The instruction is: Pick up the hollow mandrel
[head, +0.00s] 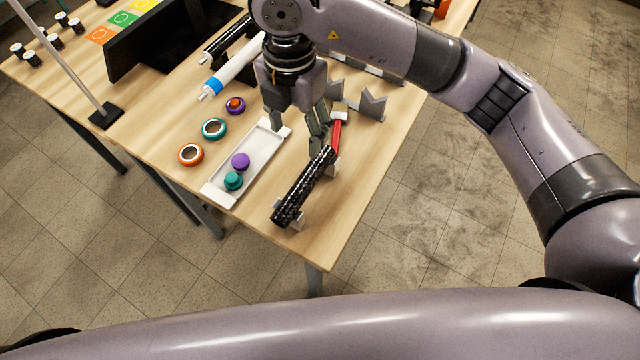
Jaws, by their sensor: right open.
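A black tube with a woven, speckled surface (303,188) lies diagonally near the front corner of the wooden table, raised on small light supports; it may be the hollow mandrel, but I cannot see into its ends. Another black tube (226,40) and a white roller with a blue band (232,68) lie further back. My right gripper (297,128) points down over the table, open, with its fingers apart. It is just behind the far end of the woven tube, and one finger overlaps that end in the picture; contact cannot be told. My left gripper is out of view.
A white tray (262,146) holds a purple and a teal cap. A red-handled tool (337,133) and grey V-shaped stands (373,105) are right of the gripper. A black panel (160,45) stands behind.

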